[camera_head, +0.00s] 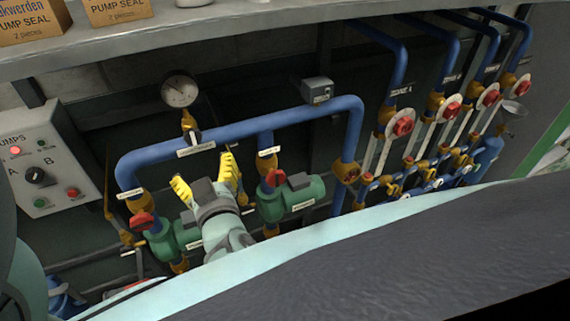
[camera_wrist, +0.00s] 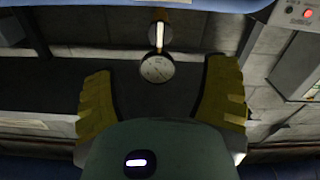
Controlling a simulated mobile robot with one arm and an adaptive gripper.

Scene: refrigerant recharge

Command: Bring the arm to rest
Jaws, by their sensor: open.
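My gripper (camera_head: 205,174) has yellow ribbed fingers and is open and empty. In the head view it stands in front of the blue pipe manifold, between two green pumps, with its fingertips just below the upper blue pipe. In the wrist view my gripper (camera_wrist: 165,85) shows its two fingers spread wide, with a round pressure gauge (camera_wrist: 157,68) beyond and between them. That gauge (camera_head: 179,91) is above the blue pipe in the head view. My arm's lower links hide much of the bottom of the head view.
The left pump (camera_head: 172,240) and right pump (camera_head: 292,198) flank my gripper, each with a red valve handle near it. A grey control box (camera_head: 42,165) is at the left. Several zone pipes with red valves (camera_head: 403,126) stand at the right. A shelf (camera_head: 240,35) with boxes runs above.

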